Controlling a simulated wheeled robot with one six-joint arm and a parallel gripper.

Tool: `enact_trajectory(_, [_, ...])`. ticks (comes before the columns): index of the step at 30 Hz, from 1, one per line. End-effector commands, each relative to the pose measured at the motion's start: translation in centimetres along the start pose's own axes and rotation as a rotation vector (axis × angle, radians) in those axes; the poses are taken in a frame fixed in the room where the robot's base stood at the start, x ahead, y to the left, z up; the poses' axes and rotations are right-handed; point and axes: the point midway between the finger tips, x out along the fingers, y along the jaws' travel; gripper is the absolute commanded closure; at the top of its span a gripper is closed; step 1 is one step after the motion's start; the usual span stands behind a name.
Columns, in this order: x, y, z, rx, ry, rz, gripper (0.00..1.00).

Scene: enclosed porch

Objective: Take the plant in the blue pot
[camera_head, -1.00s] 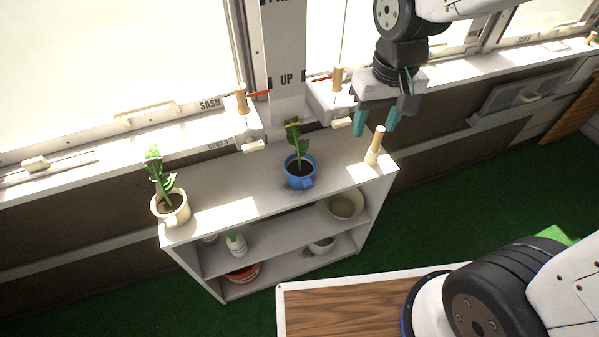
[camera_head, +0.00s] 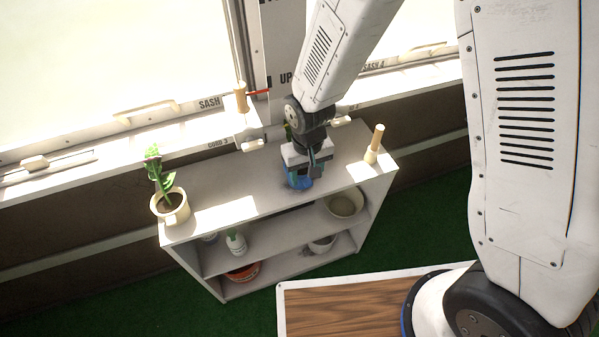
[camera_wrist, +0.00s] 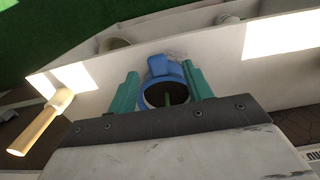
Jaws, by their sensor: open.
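The blue pot (camera_head: 299,181) stands on the top of the white shelf unit, mostly hidden behind my gripper in the head view. In the wrist view the blue pot (camera_wrist: 163,82) lies between my two teal fingers, its handle pointing away; dark soil and a bit of green stem show inside. My gripper (camera_wrist: 160,88) is open, with one finger on each side of the pot. I cannot tell whether the fingers touch it. In the head view my gripper (camera_head: 308,172) is down at the pot.
A cream pot with a plant (camera_head: 171,206) stands at the shelf's left end. A wooden-handled tool (camera_head: 374,146) stands upright at its right end. The shelf unit (camera_head: 215,235) holds several pots below. Sash handles jut from the window sill (camera_head: 95,160) behind.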

Motion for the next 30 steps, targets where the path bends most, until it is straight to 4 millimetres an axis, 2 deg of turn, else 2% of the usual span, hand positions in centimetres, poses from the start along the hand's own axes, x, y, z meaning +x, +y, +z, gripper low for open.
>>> enact_trajectory(3, [1.9, 0.1, -0.1, 0.000, -0.004, 0.001, 0.50])
enact_trajectory(6, [2.7, 0.1, -0.1, 0.000, -0.003, 0.001, 0.50])
enact_trajectory(14, [2.9, 0.1, -0.1, 0.001, 0.001, 0.000, 0.50])
enact_trajectory(17, [2.9, 0.1, -0.1, 0.001, 0.000, 0.000, 0.75])
enact_trajectory(18, [2.9, 0.1, -0.1, 0.001, 0.000, 0.000, 0.86])
enact_trajectory(20, [2.9, 0.1, -0.1, 0.001, 0.000, 0.000, 1.00])
enact_trajectory(30, [2.8, 0.1, -0.2, 0.001, 0.001, 0.000, 1.00])
